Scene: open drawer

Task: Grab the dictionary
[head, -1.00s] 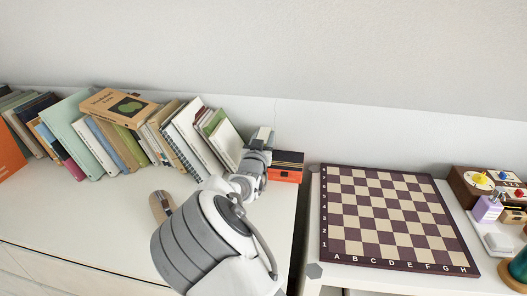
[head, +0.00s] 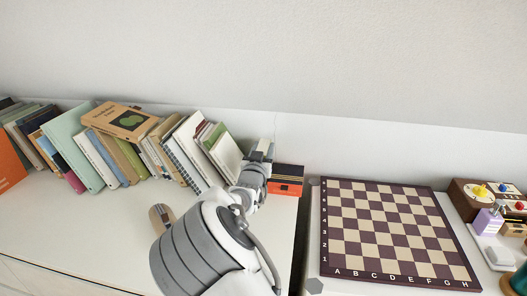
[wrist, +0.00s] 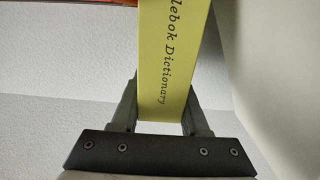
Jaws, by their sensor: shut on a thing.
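The dictionary (wrist: 170,65) is a yellow book. Its spine, with the words "lebok Dictionary" in view, faces the wrist camera. My gripper (wrist: 161,95) is shut on it, one finger on each side of the spine's lower end. The book's other end runs out of the top of the wrist view. In the head view my gripper (head: 261,153) is at the right end of the book row, by the wall. The dictionary is mostly hidden there and I cannot make it out clearly.
Several leaning books (head: 110,155) fill the shelf top to the left; a white-green book (head: 226,155) leans close to my gripper. A black-and-orange box (head: 287,180) stands just right of it. A chessboard (head: 390,232) lies on a separate table. The shelf's front is mostly clear.

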